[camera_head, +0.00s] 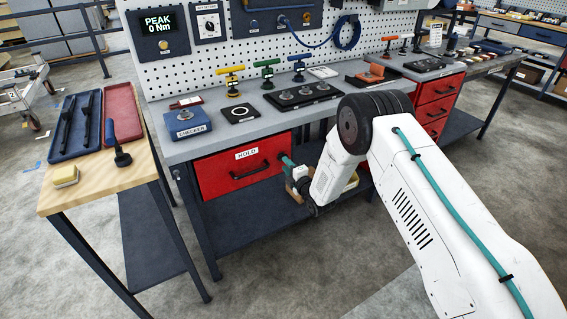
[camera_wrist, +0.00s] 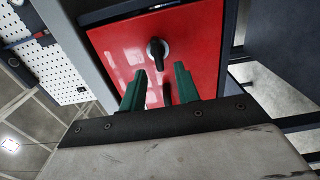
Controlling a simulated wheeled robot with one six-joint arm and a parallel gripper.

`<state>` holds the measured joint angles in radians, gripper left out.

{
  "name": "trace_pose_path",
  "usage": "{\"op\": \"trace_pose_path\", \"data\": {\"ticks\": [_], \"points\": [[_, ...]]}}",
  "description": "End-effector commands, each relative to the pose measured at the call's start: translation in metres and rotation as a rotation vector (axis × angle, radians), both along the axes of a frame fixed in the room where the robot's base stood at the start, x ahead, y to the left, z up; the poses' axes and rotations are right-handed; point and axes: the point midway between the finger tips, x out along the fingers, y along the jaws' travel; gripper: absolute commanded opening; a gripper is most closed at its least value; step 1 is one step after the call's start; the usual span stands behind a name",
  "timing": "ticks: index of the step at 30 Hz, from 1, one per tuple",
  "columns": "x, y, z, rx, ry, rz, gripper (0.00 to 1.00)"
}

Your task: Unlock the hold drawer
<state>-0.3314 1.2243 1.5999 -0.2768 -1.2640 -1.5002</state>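The red hold drawer (camera_head: 215,176), marked HOLD, is shut under the left part of the grey workbench, with a black bar handle (camera_head: 250,171). Its red front fills the middle of the wrist view (camera_wrist: 205,40). There, a small black lock knob or key (camera_wrist: 157,52) sits on the front, its bar pointing roughly down the picture. My gripper (camera_wrist: 159,70) has its two green fingers apart, with the knob between or just beyond the tips; contact cannot be told. In the head view, my gripper (camera_head: 284,160) is at the drawer's right end and hides the knob.
Torque tools and a blue checker box (camera_head: 187,124) stand on the bench (camera_head: 165,151) above the drawer. A wooden side table (camera_head: 110,172) with trays is at the left. A box (camera_head: 348,183) sits on the lower shelf behind my wrist. Open floor lies in front.

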Motion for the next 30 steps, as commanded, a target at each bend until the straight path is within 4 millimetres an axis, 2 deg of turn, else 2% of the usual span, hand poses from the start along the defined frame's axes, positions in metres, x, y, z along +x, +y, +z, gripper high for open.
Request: {"op": "trace_pose_path", "data": {"ticks": [3,9,25,28,30], "points": [[-0.017,-0.011,0.000,-0.001,0.002,0.000,0.32],[-0.032,-0.022,0.000,-0.002,0.001,-0.001,0.32],[-0.034,-0.023,-0.001,0.015,0.014,0.000,0.32],[-0.034,-0.024,-0.017,0.037,0.125,-0.012,0.32],[-0.039,-0.030,-0.041,0.043,0.261,-0.039,0.32]]}}
